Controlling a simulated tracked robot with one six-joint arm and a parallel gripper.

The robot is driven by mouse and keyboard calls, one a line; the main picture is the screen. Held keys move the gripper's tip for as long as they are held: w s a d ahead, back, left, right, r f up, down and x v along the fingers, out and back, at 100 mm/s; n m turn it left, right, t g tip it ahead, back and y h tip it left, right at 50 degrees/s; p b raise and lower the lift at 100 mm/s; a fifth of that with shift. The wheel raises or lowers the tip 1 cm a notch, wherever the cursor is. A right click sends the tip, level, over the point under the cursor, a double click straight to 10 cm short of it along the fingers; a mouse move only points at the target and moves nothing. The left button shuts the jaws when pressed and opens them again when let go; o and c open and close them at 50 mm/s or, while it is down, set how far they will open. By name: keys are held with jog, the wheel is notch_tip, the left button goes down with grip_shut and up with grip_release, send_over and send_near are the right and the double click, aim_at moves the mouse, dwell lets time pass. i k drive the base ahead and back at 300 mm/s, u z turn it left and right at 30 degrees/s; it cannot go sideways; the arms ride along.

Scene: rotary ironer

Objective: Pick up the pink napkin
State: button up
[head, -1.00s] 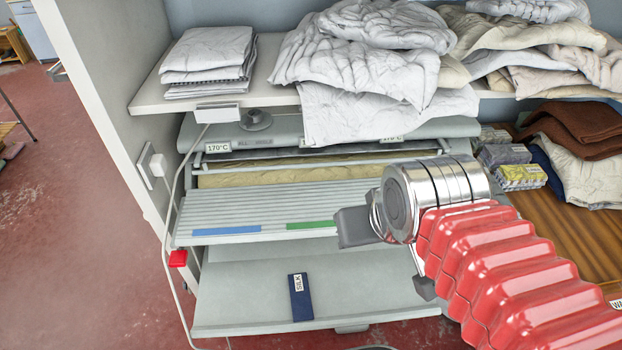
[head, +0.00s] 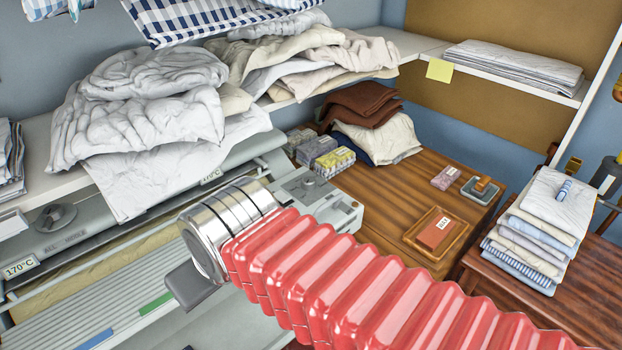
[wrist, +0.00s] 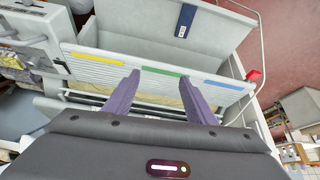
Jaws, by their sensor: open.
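I see no pink napkin in either view. My gripper (wrist: 161,79) is open in the wrist view, with two purple fingers apart and nothing between them. It hangs over the ribbed feed board (wrist: 100,69) of the ironer, which has yellow, green and blue strips. In the head view my gripper (head: 190,287) shows only partly, in front of the ironer, and my red sleeve hides much of the board and the table.
White laundry (head: 150,115) and cream cloths (head: 310,55) crowd the shelf. On the wooden table (head: 370,200) lie folded brown cloths (head: 362,102), small packets (head: 333,162) and a tray with a red-brown block (head: 436,231). A folded linen stack (head: 530,240) stands at right.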

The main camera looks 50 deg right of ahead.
aim_at(446, 177)
jog(key=z, duration=2.55)
